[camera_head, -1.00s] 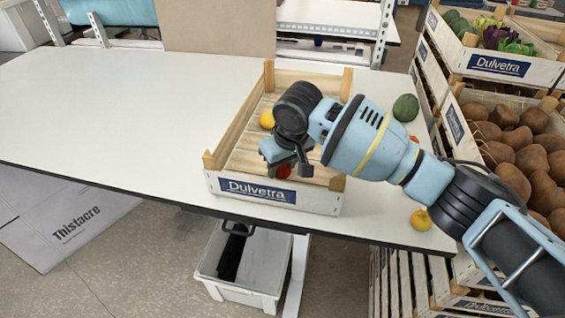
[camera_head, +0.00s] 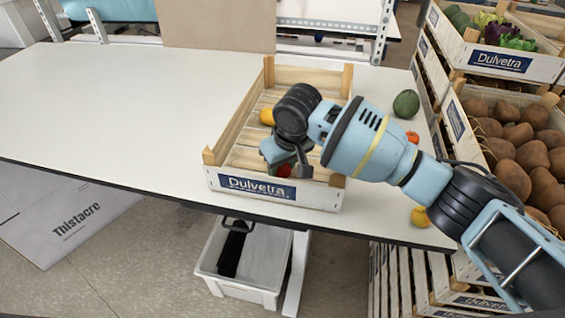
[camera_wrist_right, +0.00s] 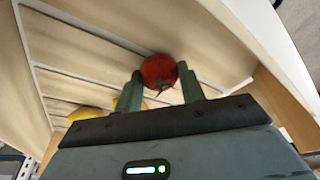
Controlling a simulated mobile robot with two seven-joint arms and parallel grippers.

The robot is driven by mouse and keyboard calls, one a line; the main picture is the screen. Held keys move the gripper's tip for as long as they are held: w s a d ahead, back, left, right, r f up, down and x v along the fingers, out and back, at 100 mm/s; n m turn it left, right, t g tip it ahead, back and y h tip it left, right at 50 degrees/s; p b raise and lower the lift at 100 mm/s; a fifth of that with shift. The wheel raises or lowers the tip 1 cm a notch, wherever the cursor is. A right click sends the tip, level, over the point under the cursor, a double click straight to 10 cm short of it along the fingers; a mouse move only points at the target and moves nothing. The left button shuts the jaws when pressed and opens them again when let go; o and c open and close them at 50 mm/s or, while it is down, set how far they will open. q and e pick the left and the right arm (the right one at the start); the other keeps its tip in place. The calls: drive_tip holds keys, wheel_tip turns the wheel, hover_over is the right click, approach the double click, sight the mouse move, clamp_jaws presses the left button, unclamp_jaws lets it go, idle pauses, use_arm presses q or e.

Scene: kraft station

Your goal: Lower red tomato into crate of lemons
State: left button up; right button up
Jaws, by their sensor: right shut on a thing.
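The wooden crate (camera_head: 228,184) with a Dulvetra label stands on the white table. A lemon (camera_head: 267,116) lies inside it toward the far left. The right wrist view shows yellow lemons (camera_wrist_right: 84,114) in the crate, partly hidden by my gripper. My right gripper (camera_head: 288,172) is inside the crate near its front wall, shut on the red tomato (camera_wrist_right: 159,71). The tomato sits between the fingertips, close to the slatted floor; I cannot tell whether it touches. In the head view only a little of the tomato (camera_head: 284,170) shows. My left gripper is not in view.
On the table right of the crate are a green fruit (camera_head: 405,103), an orange-red one (camera_head: 412,137) and a yellow-orange one (camera_head: 420,217). Stacked crates with brown produce (camera_head: 510,145) stand at the right. The table's left side (camera_head: 110,110) is clear.

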drive_tip(key=shift+f, duration=0.15)
drive_tip(key=o, duration=1)
drive_tip(key=shift+s+r, duration=0.1)
drive_tip(key=shift+r, duration=0.3)
drive_tip(key=v, duration=0.7)
